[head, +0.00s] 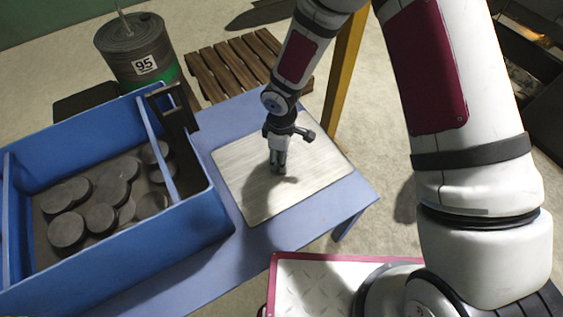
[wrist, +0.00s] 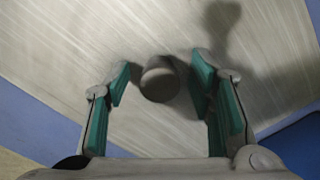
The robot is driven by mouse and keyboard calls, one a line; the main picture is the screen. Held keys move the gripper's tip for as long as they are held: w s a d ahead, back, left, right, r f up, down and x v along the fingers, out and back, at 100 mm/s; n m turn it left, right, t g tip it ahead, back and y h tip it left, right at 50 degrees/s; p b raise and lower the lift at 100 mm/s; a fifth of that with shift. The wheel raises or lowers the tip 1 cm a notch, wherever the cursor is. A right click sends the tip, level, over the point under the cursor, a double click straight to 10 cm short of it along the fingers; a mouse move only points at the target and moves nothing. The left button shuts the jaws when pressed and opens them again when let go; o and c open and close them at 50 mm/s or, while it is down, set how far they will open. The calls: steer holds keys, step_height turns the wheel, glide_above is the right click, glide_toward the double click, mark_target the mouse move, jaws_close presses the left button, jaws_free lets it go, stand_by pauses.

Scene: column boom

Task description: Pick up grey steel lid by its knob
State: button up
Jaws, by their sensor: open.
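The grey steel lid (head: 310,178) is a flat brushed square plate lying on the blue table. It fills most of the wrist view (wrist: 60,45). Its round grey knob (wrist: 160,79) stands between the fingertips in the wrist view, with small gaps visible on both sides. My gripper (head: 278,169) points down over the middle of the lid and hides the knob in the head view. Its green-padded fingers (wrist: 159,82) are open on either side of the knob. I cannot tell exactly how far down the knob the fingertips reach.
A blue crate (head: 130,252) holding several dark round discs (head: 100,217) stands left of the lid on the blue table (head: 363,192). Behind are a drum marked 95 (head: 136,48), a slatted wooden pallet (head: 222,72) and a yellow post (head: 345,70).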

steer(key=shift+r, duration=0.1)
jaws_close()
